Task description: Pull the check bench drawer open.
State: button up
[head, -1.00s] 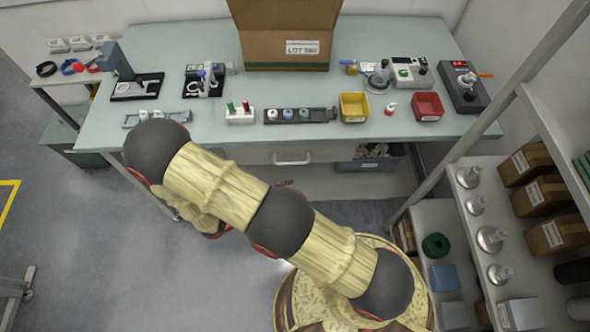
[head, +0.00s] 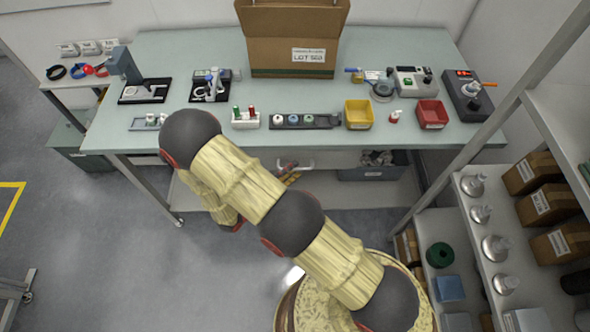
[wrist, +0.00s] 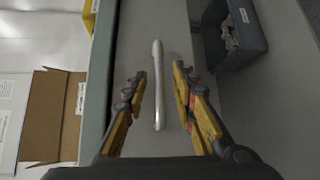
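The check bench (head: 400,150) has a drawer (head: 335,158) under its top, with its front flush below the bench edge, looking shut. The drawer's pale bar handle (head: 308,163) is partly covered by my gripper (head: 290,172) in the head view. In the wrist view, the handle (wrist: 158,85) runs lengthwise between the fingers of my gripper (wrist: 160,75), against the plain grey drawer front (wrist: 135,40). The fingers are open, one on each side of the handle, with a gap on both sides. I cannot tell how deep the handle sits between them.
A dark grey bin (head: 375,170) stands under the bench right of the handle; it also shows in the wrist view (wrist: 232,35). A large cardboard box (head: 293,45) and small trays stand on the bench top. A shelf rack (head: 475,240) stands at the right. The floor in front is clear.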

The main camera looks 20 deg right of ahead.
jog(key=shift+x, duration=0.9)
jog(key=shift+c, duration=1.4)
jog(key=c, duration=0.4)
grip_shut()
